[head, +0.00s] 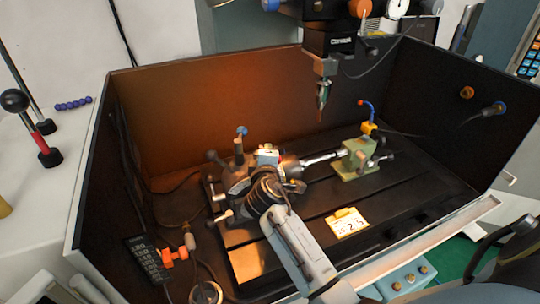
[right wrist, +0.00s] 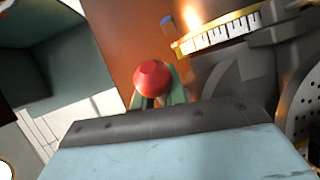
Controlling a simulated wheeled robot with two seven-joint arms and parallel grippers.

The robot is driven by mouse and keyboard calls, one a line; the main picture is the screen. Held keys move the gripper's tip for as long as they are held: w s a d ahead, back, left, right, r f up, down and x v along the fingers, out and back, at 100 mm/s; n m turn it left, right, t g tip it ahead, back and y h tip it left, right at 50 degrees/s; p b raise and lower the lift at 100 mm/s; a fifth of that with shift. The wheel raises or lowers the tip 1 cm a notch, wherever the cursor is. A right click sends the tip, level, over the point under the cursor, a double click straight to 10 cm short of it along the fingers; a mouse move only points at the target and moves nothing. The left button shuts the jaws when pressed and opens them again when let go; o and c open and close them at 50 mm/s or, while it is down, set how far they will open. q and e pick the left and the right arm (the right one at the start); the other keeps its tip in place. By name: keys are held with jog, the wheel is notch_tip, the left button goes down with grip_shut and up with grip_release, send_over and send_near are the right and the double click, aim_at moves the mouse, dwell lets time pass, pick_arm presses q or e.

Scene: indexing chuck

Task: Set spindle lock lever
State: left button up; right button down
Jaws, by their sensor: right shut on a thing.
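The indexing chuck (head: 237,183) sits on the dark slotted table, left of the middle in the head view. My right arm reaches up over it from below, and its wrist hides the chuck's front right part. In the right wrist view my right gripper (right wrist: 157,98) has its green fingertips shut around a red ball knob (right wrist: 152,76). This looks like the lever's knob; its shaft is hidden by the fingers. Other handles with a blue knob (head: 241,130) and a dark knob (head: 212,155) stand on the chuck's left side. My left gripper is not in view.
A green tailstock (head: 357,158) stands to the right of the chuck. A drill head (head: 329,45) hangs above with its tool pointing down. A yellow number card (head: 346,223) lies on the table. Enclosure walls (head: 200,110) bound the back and sides. A yellow scale (right wrist: 216,36) runs close beside the gripper.

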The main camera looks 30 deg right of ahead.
jog(key=shift+s+d+f, duration=0.2)
jog(key=shift+d, duration=0.15)
jog(key=c, duration=1.7)
grip_release()
jog(key=shift+o, duration=0.4)
jog(key=shift+s+d+r, duration=0.1)
jog(key=shift+a, duration=0.25)
jog(key=v, duration=1.3)
jog(key=shift+b, duration=0.3)
jog(key=shift+a+r, duration=0.1)
jog(key=shift+r, duration=0.05)
